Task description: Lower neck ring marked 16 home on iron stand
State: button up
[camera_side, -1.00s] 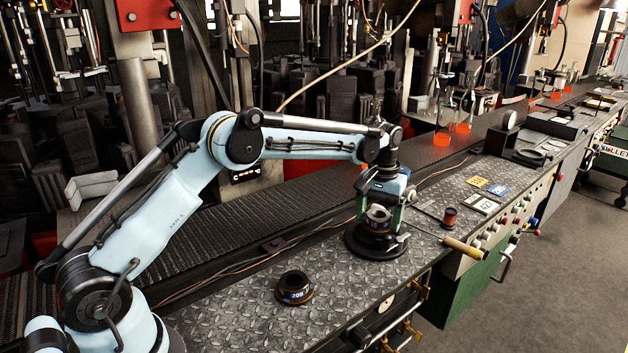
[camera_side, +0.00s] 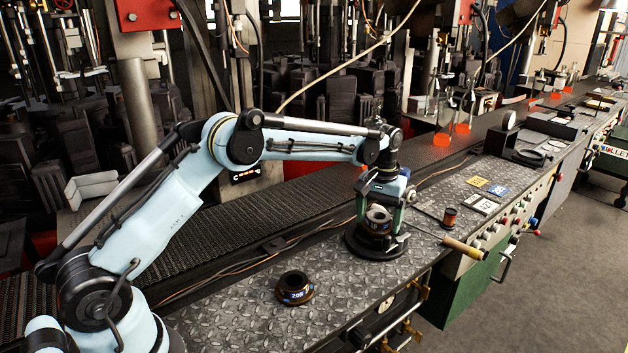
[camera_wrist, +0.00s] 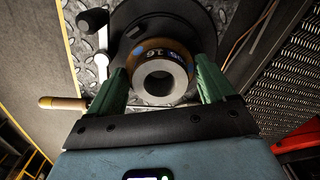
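The neck ring marked 16 (camera_wrist: 161,76) is a short dark and brown ring with a grey steel collar facing the wrist camera. Its mark shows on the side. My gripper (camera_side: 379,215) points down with its green fingers on opposite sides of the ring, and they look closed on it. The iron stand (camera_side: 372,247) is a round black base directly under the ring; it also shows around the ring in the wrist view (camera_wrist: 203,30). The ring sits upright and roughly centred over it. Whether it rests fully on its seat is hidden.
Another dark ring, marked 205 (camera_side: 295,288), lies on the tread-plate bench (camera_side: 335,290) at front left. A wooden handle (camera_side: 462,248) sticks out right of the stand. A small copper-coloured spool (camera_side: 449,217) and number plates (camera_side: 482,204) lie beyond. A conveyor (camera_side: 230,225) runs behind.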

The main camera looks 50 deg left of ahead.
notch_tip(320, 180, up, 12)
dwell(0.6)
jog(key=shift+r, duration=0.15)
jog(key=s+d+r+m+t, duration=0.2)
jog(key=s+r+t, duration=0.3)
jog(key=s, duration=0.7)
jog(key=s+f+m+t, duration=0.1)
jog(key=s+f, duration=0.2)
jog(key=s, duration=0.4)
jog(key=s+d+f+m+t, duration=0.1)
jog(key=s+f, duration=0.3)
jog(key=s, duration=0.3)
jog(key=shift+f+m, duration=0.3)
